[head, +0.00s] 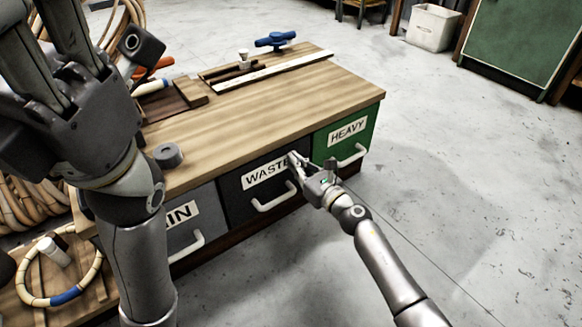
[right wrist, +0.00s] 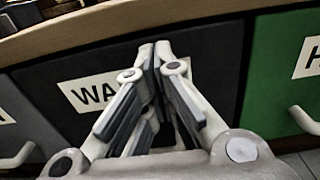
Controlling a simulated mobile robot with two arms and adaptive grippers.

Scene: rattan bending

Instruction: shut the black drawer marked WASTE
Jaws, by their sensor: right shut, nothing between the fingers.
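The black drawer marked WASTE (head: 237,201) is the middle one under the wooden bench top, with a white bar handle (head: 274,197). Its front looks about level with the green front beside it; I cannot tell if a small gap is left. My right gripper (head: 297,160) is shut and empty, its tips at the upper right part of the black front. In the right wrist view the closed fingertips (right wrist: 155,50) point at the black front (right wrist: 215,62) and cover part of the label; contact is unclear. My left gripper (head: 48,30) is raised at upper left, its fingers apart and empty.
A green HEAVY drawer (head: 345,134) is on the right and a grey drawer (head: 185,236) on the left, partly behind my left arm. The bench top (head: 270,107) carries a blue-handled tool (head: 275,40), wood strips and a grey disc (head: 168,155).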

